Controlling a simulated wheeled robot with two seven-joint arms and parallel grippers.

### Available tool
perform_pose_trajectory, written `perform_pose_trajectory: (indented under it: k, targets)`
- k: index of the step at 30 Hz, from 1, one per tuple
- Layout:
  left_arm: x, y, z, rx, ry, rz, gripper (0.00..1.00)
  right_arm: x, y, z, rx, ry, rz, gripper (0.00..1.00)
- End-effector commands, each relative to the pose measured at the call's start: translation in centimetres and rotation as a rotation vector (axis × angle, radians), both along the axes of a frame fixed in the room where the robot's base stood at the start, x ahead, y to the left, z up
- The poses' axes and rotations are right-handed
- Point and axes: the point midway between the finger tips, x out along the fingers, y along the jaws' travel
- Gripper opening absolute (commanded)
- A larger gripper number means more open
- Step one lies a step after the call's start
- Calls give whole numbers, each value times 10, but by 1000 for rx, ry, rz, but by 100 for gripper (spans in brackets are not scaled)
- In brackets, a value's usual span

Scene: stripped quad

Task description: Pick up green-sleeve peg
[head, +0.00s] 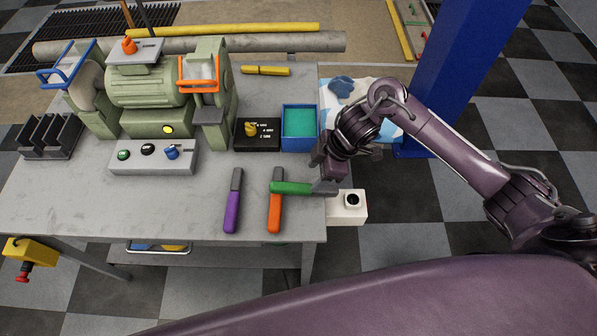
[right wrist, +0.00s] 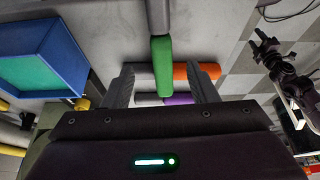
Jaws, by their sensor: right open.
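The green-sleeve peg (head: 290,188) lies crosswise at the right edge of the bench, its grey end pointing right. In the head view its sleeve overlaps the orange-sleeve peg (head: 274,214); I cannot tell whether they touch. My right gripper (head: 326,172) is open and empty, close to the grey end in that view. In the right wrist view the green sleeve (right wrist: 161,62) shows between the two spread fingers (right wrist: 161,72), with a gap on both sides. The grey end (right wrist: 158,15) runs out at the top. My left gripper is not in view.
A purple-sleeve peg (head: 232,208) lies left of the orange one. Behind them are a blue tray (head: 283,146) with a green inside, a black switch box (head: 257,146) and a grinder (head: 150,90). A white box (head: 349,206) is beside the bench edge. The bench's front left is clear.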

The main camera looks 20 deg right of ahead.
Motion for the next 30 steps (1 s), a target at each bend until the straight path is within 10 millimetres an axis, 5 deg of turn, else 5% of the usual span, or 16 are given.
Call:
perform_pose_trajectory:
  k: [13,18,26,30]
  targets:
    - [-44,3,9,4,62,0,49,6,22,-49,1,6,-2,53]
    - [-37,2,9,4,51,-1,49,8,28,-68,-1,4,-1,53]
    - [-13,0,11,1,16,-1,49,8,28,-71,-2,2,1,53]
    - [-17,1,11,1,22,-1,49,8,28,-71,-2,1,0,36]
